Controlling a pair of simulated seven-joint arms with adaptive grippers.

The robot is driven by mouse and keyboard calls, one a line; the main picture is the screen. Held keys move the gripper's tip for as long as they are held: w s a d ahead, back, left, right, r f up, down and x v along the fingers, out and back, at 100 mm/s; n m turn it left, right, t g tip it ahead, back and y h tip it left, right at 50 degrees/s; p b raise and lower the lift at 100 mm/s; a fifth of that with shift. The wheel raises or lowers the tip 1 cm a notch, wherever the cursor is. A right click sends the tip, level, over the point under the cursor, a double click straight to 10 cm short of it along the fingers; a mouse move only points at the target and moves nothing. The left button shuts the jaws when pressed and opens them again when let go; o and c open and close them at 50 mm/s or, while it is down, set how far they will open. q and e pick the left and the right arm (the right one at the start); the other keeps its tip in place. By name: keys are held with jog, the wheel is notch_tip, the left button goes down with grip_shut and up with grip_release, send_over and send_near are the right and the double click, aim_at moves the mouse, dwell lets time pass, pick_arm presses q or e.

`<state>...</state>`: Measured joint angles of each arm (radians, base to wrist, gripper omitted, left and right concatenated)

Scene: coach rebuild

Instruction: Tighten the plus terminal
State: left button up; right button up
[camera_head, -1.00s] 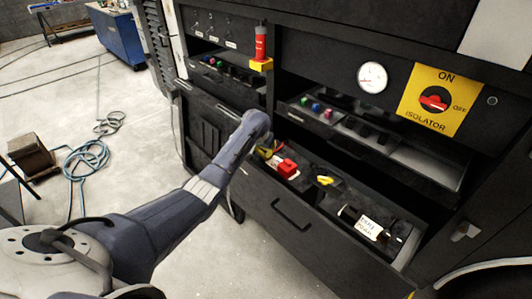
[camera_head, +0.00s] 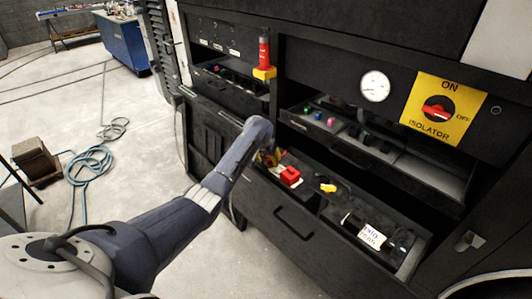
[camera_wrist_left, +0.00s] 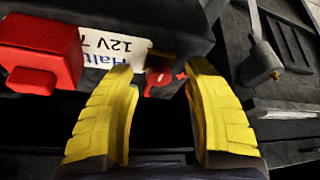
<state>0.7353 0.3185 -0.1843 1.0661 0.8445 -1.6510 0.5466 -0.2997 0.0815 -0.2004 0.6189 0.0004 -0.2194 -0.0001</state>
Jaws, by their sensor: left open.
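The battery (camera_wrist_left: 185,28) sits in the open lower drawer, its white "12V" label (camera_wrist_left: 102,50) partly visible in the left wrist view. A red clamp with a small ring (camera_wrist_left: 160,77) and a brass-coloured piece beside it lies at the battery's edge, and looks like the plus terminal. A boxy red cover (camera_wrist_left: 40,55) is left of it, and a red block also shows in the head view (camera_head: 290,176). My left gripper (camera_wrist_left: 160,78) is open, its yellow fingers either side of the red clamp in the picture; contact cannot be told. In the head view my left wrist hides most of the gripper.
The open drawer (camera_head: 292,222) also holds a yellow piece (camera_head: 328,188) and a labelled item (camera_head: 371,235). A shelf tray (camera_head: 420,170) is above.

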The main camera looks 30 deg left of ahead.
pick_arm(q)
jog(key=v, duration=1.1)
jog(key=shift+s+r, duration=0.1)
